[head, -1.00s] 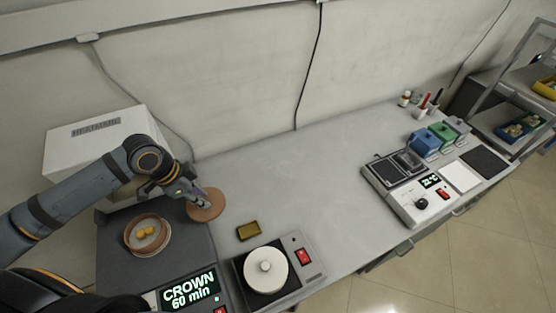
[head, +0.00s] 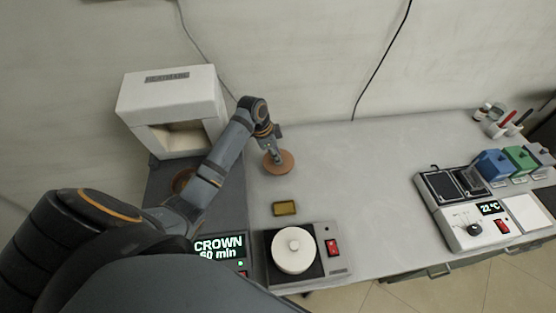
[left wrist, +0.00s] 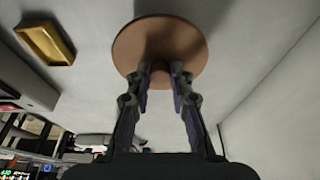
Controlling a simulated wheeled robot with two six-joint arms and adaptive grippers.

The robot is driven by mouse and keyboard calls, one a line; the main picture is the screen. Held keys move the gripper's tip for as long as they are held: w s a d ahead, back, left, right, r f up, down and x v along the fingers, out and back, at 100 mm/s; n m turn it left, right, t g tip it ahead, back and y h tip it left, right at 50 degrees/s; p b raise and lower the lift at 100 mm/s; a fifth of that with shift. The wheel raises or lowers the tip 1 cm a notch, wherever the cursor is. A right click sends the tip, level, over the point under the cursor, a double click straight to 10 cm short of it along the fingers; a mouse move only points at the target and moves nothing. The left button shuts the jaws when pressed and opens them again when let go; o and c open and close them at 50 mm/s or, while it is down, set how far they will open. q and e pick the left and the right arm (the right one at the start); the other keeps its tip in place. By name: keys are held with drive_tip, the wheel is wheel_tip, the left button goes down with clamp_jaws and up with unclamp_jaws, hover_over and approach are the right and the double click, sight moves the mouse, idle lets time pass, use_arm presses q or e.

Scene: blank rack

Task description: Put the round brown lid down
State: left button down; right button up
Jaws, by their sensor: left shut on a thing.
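The round brown lid (head: 284,166) is at the tip of my left gripper (head: 277,160), over the grey bench top behind the small yellow tray. In the left wrist view the lid (left wrist: 158,46) is a flat disc with a knob, and the fingers of my left gripper (left wrist: 161,72) are shut on that knob. The lid looks close to the bench top; I cannot tell whether it touches it. My right gripper is not in view.
A small yellow tray (head: 285,208) lies in front of the lid. A device with a white round top (head: 293,249) stands nearer the front edge. A white open-fronted furnace (head: 170,90) stands at the left. The bench (head: 360,170) to the right is clear.

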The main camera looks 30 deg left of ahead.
sight(271, 161)
use_arm(q)
drive_tip(key=shift+a+p+x, duration=0.2)
drive_tip(key=shift+p+x, duration=0.05)
drive_tip(key=shift+x, duration=0.7)
drive_tip(key=shift+a+p+x, duration=0.15)
drive_tip(key=shift+p+x, duration=0.05)
drive_tip(key=shift+x, duration=0.8)
drive_tip(key=shift+s+f, duration=0.1)
drive_tip(key=c, duration=1.2)
unclamp_jaws()
drive_tip(key=v, duration=0.7)
drive_tip(key=shift+a+r+b, duration=0.1)
drive_tip(key=shift+r+b, duration=0.2)
drive_tip(key=shift+b, duration=0.1)
drive_tip(key=shift+s+f, duration=0.1)
